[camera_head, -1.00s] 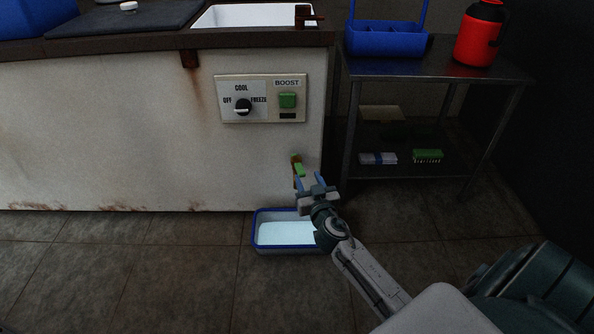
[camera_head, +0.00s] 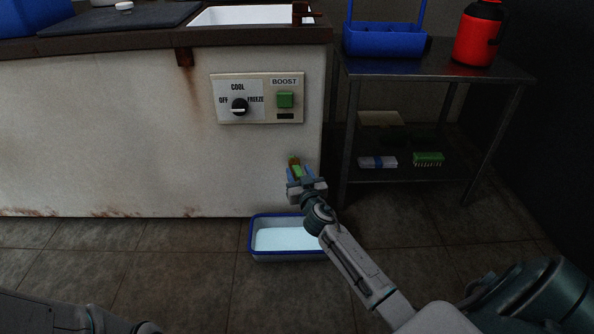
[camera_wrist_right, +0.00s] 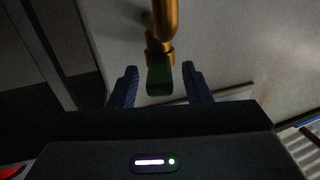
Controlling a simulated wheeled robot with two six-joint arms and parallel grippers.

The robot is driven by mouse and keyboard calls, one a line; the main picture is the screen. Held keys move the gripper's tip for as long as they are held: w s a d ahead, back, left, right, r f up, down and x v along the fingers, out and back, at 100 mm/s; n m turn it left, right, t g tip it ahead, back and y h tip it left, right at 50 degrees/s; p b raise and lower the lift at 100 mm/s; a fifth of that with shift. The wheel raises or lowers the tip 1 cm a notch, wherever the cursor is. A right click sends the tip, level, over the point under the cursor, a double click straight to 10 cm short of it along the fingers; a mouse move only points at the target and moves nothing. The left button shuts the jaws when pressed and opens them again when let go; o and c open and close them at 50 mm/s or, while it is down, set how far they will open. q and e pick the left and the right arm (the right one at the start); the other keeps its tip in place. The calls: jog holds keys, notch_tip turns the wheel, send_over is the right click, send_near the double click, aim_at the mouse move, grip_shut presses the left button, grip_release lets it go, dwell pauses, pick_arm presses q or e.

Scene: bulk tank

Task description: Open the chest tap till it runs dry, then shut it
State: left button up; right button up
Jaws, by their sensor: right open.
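The chest tap (camera_head: 293,160) is a brass fitting with a green lever, low on the right of the white chest (camera_head: 120,140). In the right wrist view the brass tap (camera_wrist_right: 160,48) and its green lever (camera_wrist_right: 159,78) show close up. My right gripper (camera_head: 301,174) is open, its blue fingers at the tap. In the wrist view the lever end lies between the right fingertips (camera_wrist_right: 159,80), with gaps at both sides. A blue-rimmed tray (camera_head: 255,240) with pale liquid stands on the floor below. Whether liquid runs from the tap is hidden. My left gripper is out of view.
A control panel (camera_head: 259,98) with a knob and green button is on the chest front. A steel table (camera_head: 430,72) at the right bears a blue caddy (camera_head: 385,40) and a red flask (camera_head: 478,34). Floor left of the tray is clear.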

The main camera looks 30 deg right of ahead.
aim_at(296, 167)
jog(key=shift+x, duration=1.25)
grip_shut()
